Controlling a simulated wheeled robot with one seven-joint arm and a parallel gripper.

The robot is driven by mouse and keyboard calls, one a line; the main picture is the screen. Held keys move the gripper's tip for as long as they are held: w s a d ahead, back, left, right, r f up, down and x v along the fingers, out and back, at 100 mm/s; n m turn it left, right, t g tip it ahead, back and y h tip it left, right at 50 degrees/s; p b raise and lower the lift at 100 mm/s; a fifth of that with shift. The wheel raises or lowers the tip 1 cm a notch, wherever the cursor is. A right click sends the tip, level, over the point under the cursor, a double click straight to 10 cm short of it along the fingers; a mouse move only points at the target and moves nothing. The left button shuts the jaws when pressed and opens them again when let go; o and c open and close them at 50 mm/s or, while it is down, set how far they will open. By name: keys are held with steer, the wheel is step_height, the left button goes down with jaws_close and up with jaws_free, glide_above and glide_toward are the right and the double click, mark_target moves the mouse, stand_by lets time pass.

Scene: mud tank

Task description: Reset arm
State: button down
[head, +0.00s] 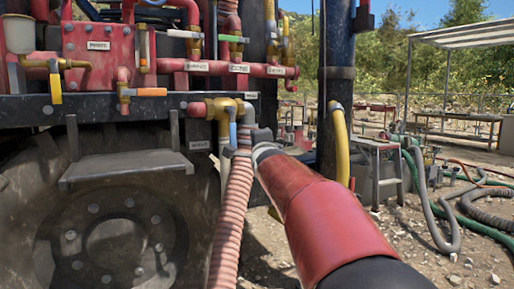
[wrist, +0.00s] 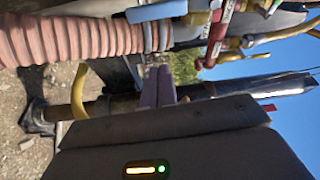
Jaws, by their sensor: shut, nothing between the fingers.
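My arm comes in from the lower right of the head view in red and black. My gripper (head: 259,139) is at its far end, next to the upper end of a pink ribbed hose (head: 234,205). In the wrist view my gripper (wrist: 157,75) has its grey-purple fingers together with nothing between them. The hose (wrist: 75,40) runs across the top left there, beyond the fingers. Whether the fingers touch the hose or its fitting cannot be told.
A big wheel (head: 120,225) sits below left. A dark upright post (head: 337,70) with a yellow hose (head: 341,140) stands close right of my gripper. Gravel with loose hoses lies right.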

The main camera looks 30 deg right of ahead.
steer(key=s+a+f+n+g+y+p, duration=0.2)
steer(key=s+a+f+n+g, duration=0.2)
steer(key=s+a+f+n, duration=0.55)
steer(key=s+a+f+n+g+y+p, duration=0.1)
steer(key=s+a+f+n+g, duration=0.1)
steer(key=s+f, duration=0.3)
steer(key=s+a+f+n+g+y+p, duration=0.1)
steer(key=s+a+f+n+g, duration=0.2)
steer(key=s, duration=0.9)
steer(key=s+a+f+n+g+y+p, duration=0.1)
steer(key=s+a+f+n+g, duration=0.2)
steer(key=s+f+n, duration=0.3)
steer(key=s+a+f, duration=0.1)
steer(key=s+f, duration=0.1)
steer(key=s, duration=0.1)
steer(key=shift+s+a, duration=0.15)
steer(key=shift+s, duration=0.1)
steer(key=shift+w+r, duration=0.1)
steer(key=shift+w, duration=0.05)
